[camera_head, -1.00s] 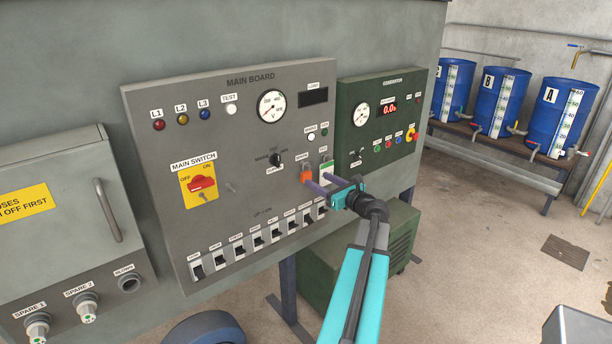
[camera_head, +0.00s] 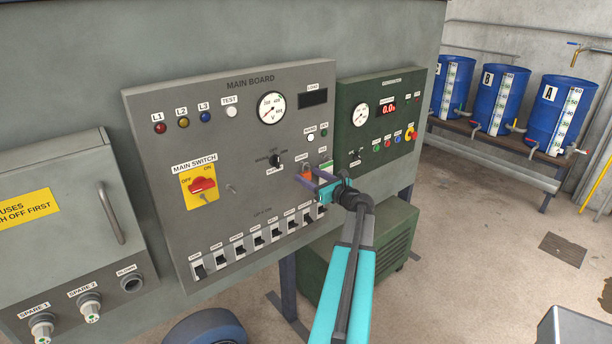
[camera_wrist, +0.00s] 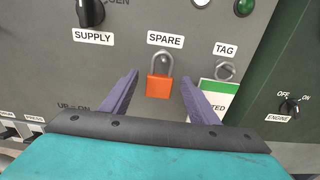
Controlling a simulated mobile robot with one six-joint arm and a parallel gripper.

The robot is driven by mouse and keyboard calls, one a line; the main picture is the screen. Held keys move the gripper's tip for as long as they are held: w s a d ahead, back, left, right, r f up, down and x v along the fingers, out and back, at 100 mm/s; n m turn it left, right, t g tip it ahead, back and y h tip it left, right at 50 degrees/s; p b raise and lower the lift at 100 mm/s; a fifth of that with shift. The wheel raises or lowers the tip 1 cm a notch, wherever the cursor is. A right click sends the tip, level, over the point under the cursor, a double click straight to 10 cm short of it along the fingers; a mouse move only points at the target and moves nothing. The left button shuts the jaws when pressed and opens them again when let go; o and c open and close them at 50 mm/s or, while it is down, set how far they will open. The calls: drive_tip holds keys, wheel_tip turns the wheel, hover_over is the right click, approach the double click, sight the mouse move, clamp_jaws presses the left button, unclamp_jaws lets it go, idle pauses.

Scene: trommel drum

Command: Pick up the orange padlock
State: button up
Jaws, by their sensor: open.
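The orange padlock (camera_wrist: 159,86) hangs upright by its silver shackle under the SPARE label on the main board, near the middle of the wrist view. In the head view the padlock (camera_head: 306,170) shows at the lower right of the board, partly covered by my gripper. My gripper (camera_wrist: 157,82) is open. Its two purple fingers stand left and right of the padlock with a gap on each side in the wrist view. My gripper (camera_head: 312,181) also shows in front of the board in the head view. I cannot tell how far the fingertips are from the board.
A white and green tag (camera_wrist: 215,98) hangs right of the padlock, close to the right finger. The black SUPPLY knob (camera_wrist: 89,13) sticks out at the upper left. A row of breaker switches (camera_head: 258,244) lies below, and the green generator panel (camera_head: 377,122) is to the right.

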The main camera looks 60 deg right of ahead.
drive_tip(key=shift+c, duration=0.2)
drive_tip(key=c, duration=1.2)
drive_tip(key=shift+r, duration=0.25)
drive_tip(key=b+v, duration=0.5)
drive_tip(key=v, duration=1.3)
drive_tip(key=shift+a, duration=0.1)
drive_tip(key=shift+r+p, duration=0.45)
drive_tip(key=shift+p, duration=0.1)
drive_tip(key=shift+p+v, duration=0.6)
drive_tip(key=shift+v, duration=1.8)
idle(0.8)
